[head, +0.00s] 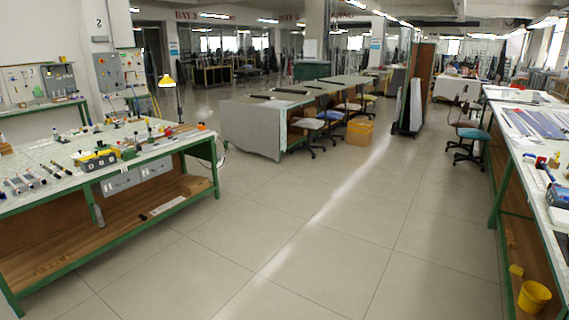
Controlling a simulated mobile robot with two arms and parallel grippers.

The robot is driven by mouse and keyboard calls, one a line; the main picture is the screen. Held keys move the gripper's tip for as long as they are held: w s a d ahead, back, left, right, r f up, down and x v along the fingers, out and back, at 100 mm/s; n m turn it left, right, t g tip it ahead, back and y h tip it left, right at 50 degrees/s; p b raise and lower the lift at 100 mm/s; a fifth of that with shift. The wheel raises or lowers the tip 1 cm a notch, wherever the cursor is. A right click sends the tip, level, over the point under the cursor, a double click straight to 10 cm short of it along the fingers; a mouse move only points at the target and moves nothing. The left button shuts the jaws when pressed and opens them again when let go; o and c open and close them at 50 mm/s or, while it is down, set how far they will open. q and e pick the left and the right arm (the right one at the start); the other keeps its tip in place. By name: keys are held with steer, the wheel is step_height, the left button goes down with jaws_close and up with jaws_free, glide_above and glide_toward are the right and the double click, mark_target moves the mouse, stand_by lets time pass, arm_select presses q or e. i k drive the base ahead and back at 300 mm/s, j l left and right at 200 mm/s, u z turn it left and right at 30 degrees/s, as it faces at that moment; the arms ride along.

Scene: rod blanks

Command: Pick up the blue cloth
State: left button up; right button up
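I cannot make out a blue cloth for certain. A small blue item (559,194) lies at the right edge of the view on the right-hand workbench (520,155), partly cut off by the frame. Flat blue-grey sheets (540,124) lie farther back on the same bench. Both are too small to tell whether they are cloth. Neither of my grippers is in view.
A green-framed workbench (120,187) with many small tools and parts stands at the left. A yellow bucket (534,296) sits on the right bench's lower shelf. Chairs, including a blue one (473,134), stand farther back. The floor (330,240) between the benches is clear.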

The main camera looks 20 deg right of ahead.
mark_target(529, 155)
steer(key=i+l+z, duration=0.3)
steer(key=i, duration=0.25)
steer(key=i+z, duration=0.25)
steer(key=i, duration=0.3)
steer(key=i+j+z, duration=0.15)
steer(key=i+z, duration=0.15)
steer(key=i, duration=0.25)
steer(key=i+j+z, duration=0.3)
steer(key=i, duration=0.25)
steer(key=i+j+z, duration=0.3)
steer(key=i, duration=0.25)
steer(key=i+l+z, duration=0.2)
steer(key=i, duration=0.45)
steer(key=i+z, duration=0.2)
steer(key=i, duration=0.5)
steer(key=i+j+z, duration=0.2)
steer(key=i, duration=0.45)
steer(key=i+j+z, duration=0.1)
steer(key=i+z, duration=0.15)
steer(key=i, duration=0.4)
